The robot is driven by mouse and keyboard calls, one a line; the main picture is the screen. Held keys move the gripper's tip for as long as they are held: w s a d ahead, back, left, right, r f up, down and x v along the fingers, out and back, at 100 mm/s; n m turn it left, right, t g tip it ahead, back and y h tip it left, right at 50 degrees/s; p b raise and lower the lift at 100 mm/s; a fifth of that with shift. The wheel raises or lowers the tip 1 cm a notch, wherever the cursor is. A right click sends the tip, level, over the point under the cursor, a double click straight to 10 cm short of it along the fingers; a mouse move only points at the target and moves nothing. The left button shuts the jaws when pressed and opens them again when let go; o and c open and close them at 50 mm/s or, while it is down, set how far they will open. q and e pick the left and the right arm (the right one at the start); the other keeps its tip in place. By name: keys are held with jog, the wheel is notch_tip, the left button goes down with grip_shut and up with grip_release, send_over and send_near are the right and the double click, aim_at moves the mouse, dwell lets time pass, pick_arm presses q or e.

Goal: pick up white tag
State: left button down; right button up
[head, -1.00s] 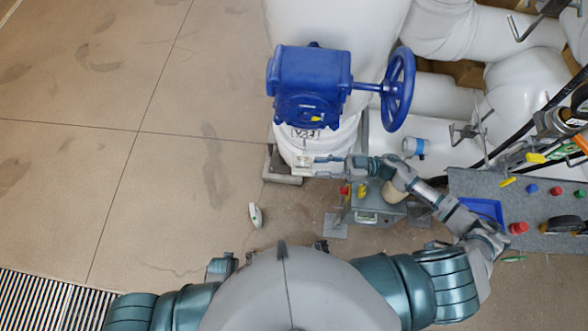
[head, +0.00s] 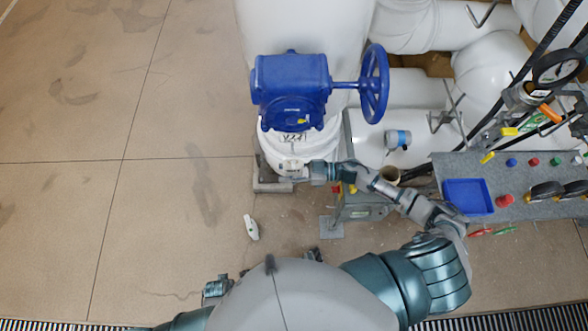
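A white tag-like plate (head: 293,139) with dark marking, which looks like "V37", sits just below the blue valve body on the white pipe. My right gripper (head: 288,168) is in front of the pipe's lower end, a little below this plate. Its fingers are pale against the white pipe, so I cannot tell whether they are open, shut or touching anything. A small white object (head: 251,228) lies on the floor, left of and below the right gripper; I cannot tell what it is. My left gripper is not in view.
The blue valve (head: 290,90) has a blue handwheel (head: 374,83) on its right. A grey panel (head: 520,165) with a blue tray (head: 467,197), buttons and tools stands at the right. The floor (head: 100,200) at left is clear.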

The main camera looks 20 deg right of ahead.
jog(key=shift+a, duration=0.55)
grip_shut()
jog(key=shift+d, duration=0.25)
